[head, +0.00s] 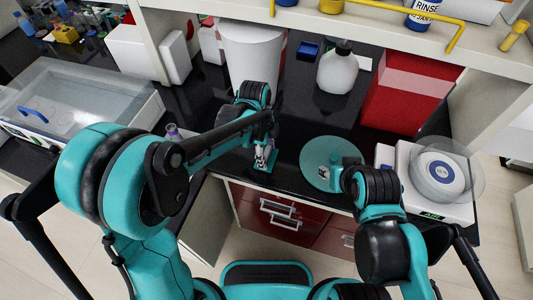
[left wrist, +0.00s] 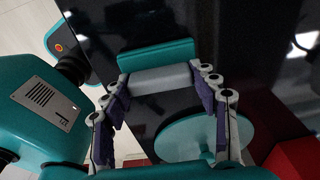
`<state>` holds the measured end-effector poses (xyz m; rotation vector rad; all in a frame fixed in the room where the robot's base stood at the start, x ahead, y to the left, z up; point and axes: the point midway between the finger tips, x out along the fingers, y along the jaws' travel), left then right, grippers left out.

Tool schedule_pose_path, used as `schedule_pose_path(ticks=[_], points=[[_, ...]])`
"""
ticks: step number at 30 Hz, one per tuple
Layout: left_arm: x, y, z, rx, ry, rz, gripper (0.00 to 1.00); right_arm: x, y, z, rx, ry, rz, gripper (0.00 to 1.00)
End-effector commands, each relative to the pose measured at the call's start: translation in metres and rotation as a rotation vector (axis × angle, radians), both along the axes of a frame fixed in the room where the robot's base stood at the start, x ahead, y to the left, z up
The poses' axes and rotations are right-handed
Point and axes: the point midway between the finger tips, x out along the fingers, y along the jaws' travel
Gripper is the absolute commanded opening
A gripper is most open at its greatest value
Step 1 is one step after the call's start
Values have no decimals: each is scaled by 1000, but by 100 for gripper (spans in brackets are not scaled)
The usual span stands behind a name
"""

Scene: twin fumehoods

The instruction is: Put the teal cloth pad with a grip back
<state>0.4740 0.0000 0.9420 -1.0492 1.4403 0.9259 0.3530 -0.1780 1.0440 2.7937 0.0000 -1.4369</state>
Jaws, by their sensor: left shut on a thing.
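The teal cloth pad (left wrist: 155,53) shows in the left wrist view as a flat teal piece with a pale grey bar-shaped grip (left wrist: 160,78) along it. My left gripper (left wrist: 161,88) is shut on the pad's grip, with a finger at each end of the bar. In the head view my left gripper (head: 264,154) is over the front part of the black bench, and the pad (head: 263,167) shows small beneath it. I cannot tell whether the pad touches the bench.
The round teal disc (head: 318,158) lies on the black bench (head: 305,110), right of the left gripper. A white bin (head: 252,55), a white bottle (head: 338,70) and a red box (head: 405,100) stand behind. A balance (head: 445,205) is at right, a clear-lidded bath (head: 75,95) at left.

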Motion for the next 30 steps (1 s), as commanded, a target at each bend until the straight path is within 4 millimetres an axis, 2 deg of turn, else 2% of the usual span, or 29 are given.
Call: schedule_pose_path(ticks=[5,6,8,17,20,23,30], points=[[0,0,-4,0,0,0,32,0,0,-3,0,0,0,40],[0,0,-3,0,0,0,65,0,0,-3,0,0,0,40],[0,0,-3,0,0,0,80,0,0,-2,0,0,0,40],[0,0,-2,0,0,0,80,0,0,-2,0,0,0,40],[0,0,3,0,0,0,80,0,0,3,0,0,0,40],[0,2,17,0,0,1,80,0,0,7,0,0,0,40],[2,8,72,0,0,1,80,0,0,25,0,0,0,40]])
